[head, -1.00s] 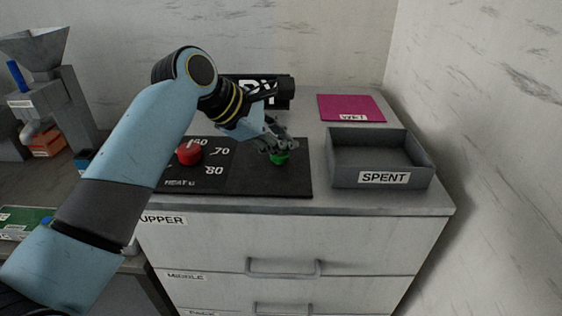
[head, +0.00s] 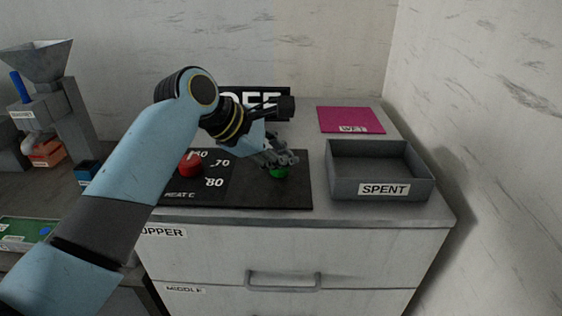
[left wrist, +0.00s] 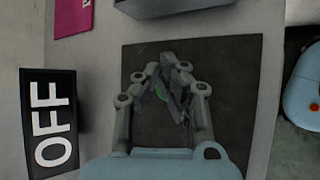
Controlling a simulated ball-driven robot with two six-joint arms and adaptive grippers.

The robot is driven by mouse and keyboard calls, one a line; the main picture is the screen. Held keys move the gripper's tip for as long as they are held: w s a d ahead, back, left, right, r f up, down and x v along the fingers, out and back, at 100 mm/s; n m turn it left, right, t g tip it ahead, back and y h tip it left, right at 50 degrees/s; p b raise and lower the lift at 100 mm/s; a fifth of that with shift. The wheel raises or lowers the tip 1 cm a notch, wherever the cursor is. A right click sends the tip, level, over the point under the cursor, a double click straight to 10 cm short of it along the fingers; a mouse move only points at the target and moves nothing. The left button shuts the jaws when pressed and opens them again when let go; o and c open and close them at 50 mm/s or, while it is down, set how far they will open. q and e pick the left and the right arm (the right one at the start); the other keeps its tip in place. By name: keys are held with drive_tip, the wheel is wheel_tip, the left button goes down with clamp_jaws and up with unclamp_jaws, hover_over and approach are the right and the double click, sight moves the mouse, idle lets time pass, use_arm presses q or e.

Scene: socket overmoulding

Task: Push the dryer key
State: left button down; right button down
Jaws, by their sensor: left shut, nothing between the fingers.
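A green key (head: 279,173) sits on the black panel (head: 295,195) on top of the cabinet, partly hidden by my left gripper (head: 287,160). In the left wrist view, a sliver of the green key (left wrist: 160,91) shows between the finger links of my left gripper (left wrist: 178,72). The gripper is shut and empty, its fingertips right over or at the key; I cannot tell whether they touch it. The black display behind reads OFF, partly covered by my arm in the head view (head: 272,99) and whole in the left wrist view (left wrist: 52,125). My right gripper is not in view.
A red knob (head: 190,164) with a heat scale is left of the key. A grey SPENT tray (head: 384,188) stands to the right, with a magenta WET mat (head: 350,118) behind it. A hopper machine (head: 40,95) stands at far left. Drawers (head: 300,255) are below.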

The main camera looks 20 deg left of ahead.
use_arm(q)
drive_tip(key=shift+s+f, duration=0.1)
drive_tip(key=shift+f, duration=0.2)
drive_tip(key=shift+f+p, duration=0.15)
drive_tip(key=shift+p, duration=0.15)
drive_tip(key=shift+f, duration=0.3)
